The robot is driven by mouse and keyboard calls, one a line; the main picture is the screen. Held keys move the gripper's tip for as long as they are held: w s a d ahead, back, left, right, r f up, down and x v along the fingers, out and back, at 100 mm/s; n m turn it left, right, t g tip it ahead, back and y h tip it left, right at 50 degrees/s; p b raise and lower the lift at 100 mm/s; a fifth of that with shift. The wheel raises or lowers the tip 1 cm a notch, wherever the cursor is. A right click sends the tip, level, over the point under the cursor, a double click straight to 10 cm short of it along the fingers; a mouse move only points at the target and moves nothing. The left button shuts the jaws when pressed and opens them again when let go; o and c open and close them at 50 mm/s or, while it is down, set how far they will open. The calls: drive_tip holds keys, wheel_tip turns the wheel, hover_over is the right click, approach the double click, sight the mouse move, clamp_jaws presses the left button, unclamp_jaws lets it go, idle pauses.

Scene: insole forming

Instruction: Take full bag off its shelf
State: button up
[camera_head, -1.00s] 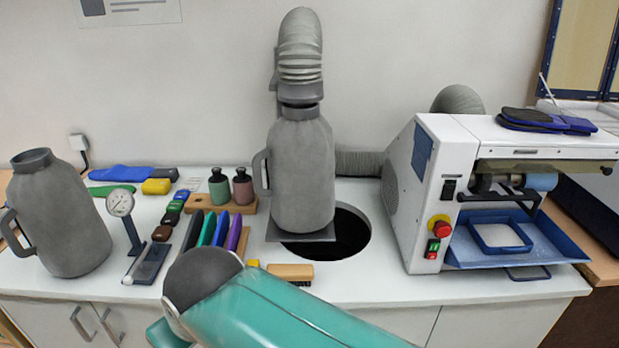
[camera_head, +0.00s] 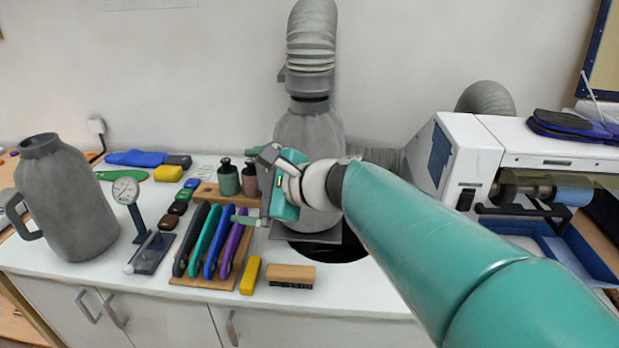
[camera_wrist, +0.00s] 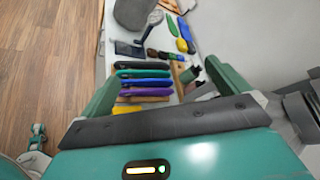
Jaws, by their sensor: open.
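The full bag (camera_head: 309,125) is a grey, jug-shaped bag with a narrow neck. It stands upright on a small grey shelf plate (camera_head: 318,238) over a round dark hole in the bench, with its neck under a ribbed grey hose (camera_head: 311,45). My gripper (camera_head: 262,195) is open and empty, at the bag's left side in the head view. My wrist and arm cover the bag's lower middle and its handle. Whether the gripper touches the bag, I cannot tell. In the wrist view my open jaws (camera_wrist: 160,78) face along the bench, over the coloured tools.
A second grey bag (camera_head: 65,205) with a handle stands at the bench's left. Near my gripper are a rack of coloured tools (camera_head: 208,240), two small bottles (camera_head: 230,178), a dial gauge (camera_head: 125,190) and a brush (camera_head: 291,275). A white machine (camera_head: 470,160) stands at right.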

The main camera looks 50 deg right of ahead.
drive_tip(key=s+d+r+m+t+h, duration=0.1)
drive_tip(key=d+r+m+t+h, duration=0.1)
drive_tip(key=d+m, duration=0.35)
drive_tip(key=s+d+r+m+t+h, duration=0.1)
drive_tip(key=d+r+m+h, duration=0.2)
drive_tip(key=d, duration=0.4)
drive_tip(key=m+h, duration=0.4)
drive_tip(key=m, duration=0.3)
approach(319, 112)
drive_tip(key=shift+t, duration=0.3)
drive_tip(key=x, duration=1.1)
drive_tip(key=shift+w+d+f, duration=0.2)
drive_tip(key=shift+w+d, duration=0.05)
drive_tip(key=shift+w, duration=0.1)
drive_tip(key=c, duration=1.6)
